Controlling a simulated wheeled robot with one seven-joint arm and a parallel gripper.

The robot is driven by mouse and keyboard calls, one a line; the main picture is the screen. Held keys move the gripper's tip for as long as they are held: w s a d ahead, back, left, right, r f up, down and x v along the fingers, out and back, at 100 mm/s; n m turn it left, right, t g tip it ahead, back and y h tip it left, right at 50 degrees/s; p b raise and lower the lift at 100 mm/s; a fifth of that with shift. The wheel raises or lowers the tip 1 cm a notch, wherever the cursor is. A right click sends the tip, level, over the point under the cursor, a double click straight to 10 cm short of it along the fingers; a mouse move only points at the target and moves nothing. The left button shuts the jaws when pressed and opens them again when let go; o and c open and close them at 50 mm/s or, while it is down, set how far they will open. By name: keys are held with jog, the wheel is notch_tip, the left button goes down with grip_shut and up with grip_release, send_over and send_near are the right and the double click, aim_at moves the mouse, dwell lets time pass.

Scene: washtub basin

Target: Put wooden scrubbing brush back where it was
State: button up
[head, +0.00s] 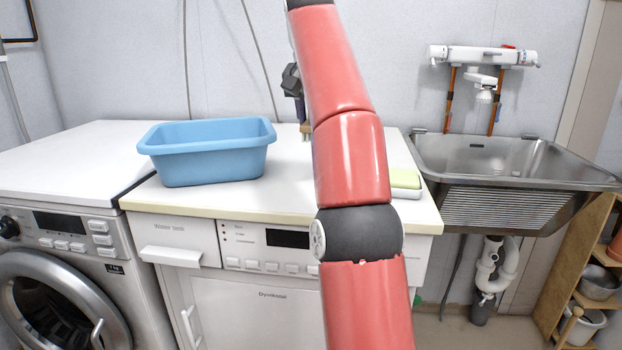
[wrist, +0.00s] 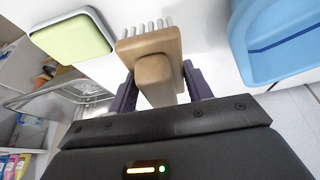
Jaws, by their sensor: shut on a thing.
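The wooden scrubbing brush (wrist: 150,48) is a tan block with a raised grip and pale bristles. It shows large in the wrist view, with my gripper (wrist: 160,90) shut on its grip, one dark finger on each side. In the head view my red arm hides most of the gripper and brush. Only a small part of the brush (head: 306,127) shows at the arm's left edge, over the back of the white counter (head: 280,205). I cannot tell whether the bristles touch the counter.
A blue basin (head: 208,165) stands on the counter to the left of my arm. A pale green and white block (head: 406,181) lies on the right, partly behind my arm. A steel sink (head: 500,165) is further right. Bare counter lies between basin and arm.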

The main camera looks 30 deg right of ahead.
jog(key=shift+s+f, duration=0.1)
jog(key=shift+f, duration=0.6)
notch_tip(320, 180, down, 8)
jog(key=b, duration=0.4)
jog(key=shift+r, duration=0.15)
jog(key=shift+f, duration=0.25)
jog(key=shift+f, duration=0.15)
jog(key=o, duration=0.9)
